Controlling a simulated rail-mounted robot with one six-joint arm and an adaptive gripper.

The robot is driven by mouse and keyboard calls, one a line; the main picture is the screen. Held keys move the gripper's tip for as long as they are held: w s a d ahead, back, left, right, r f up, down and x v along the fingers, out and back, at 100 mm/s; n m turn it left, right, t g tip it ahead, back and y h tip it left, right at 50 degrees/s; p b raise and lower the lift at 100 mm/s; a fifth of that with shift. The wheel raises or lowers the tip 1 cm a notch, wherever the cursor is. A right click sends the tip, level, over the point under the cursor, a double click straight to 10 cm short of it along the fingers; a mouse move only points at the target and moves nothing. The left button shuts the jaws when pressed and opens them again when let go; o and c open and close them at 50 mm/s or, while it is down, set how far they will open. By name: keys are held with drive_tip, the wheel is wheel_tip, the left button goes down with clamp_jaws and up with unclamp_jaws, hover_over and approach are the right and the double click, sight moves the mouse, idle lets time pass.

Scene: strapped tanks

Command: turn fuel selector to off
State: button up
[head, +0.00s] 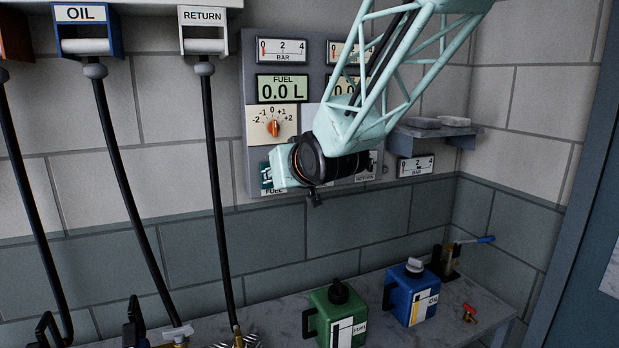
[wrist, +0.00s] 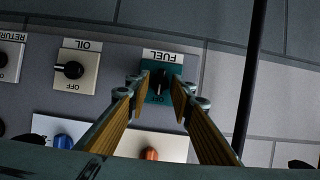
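The fuel selector is a teal plate (wrist: 174,66) with a black knob (wrist: 161,77), upside down in the wrist view under a FUEL label. An OFF mark shows on the plate below the knob there. My gripper (wrist: 160,88) is open, with one fingertip on each side of the knob. Gaps seem to show between fingers and knob; contact cannot be told. In the head view the fuel selector plate (head: 266,176) is at the panel's lower left, partly hidden by my wrist. My fingers are hidden there.
An oil selector (wrist: 75,70) and a return selector (wrist: 10,52) sit beside the fuel one. An orange dial (head: 273,127) is above it. A black hose (head: 216,190) hangs left of the panel. Green (head: 337,315) and blue (head: 411,293) cans stand on the bench below.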

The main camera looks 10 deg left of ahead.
drive_tip(key=shift+r+m+p, duration=0.1)
drive_tip(key=shift+m+p, duration=0.2)
drive_tip(key=shift+p, duration=1.1)
drive_tip(key=shift+w+d+m+g+y+p, duration=0.15)
drive_tip(key=shift+m+g+y+p, duration=0.5)
drive_tip(key=shift+p, duration=1.85)
drive_tip(key=shift+d+m+y+p, duration=0.1)
drive_tip(key=shift+m+y+p, duration=0.65)
drive_tip(key=shift+p, duration=1.05)
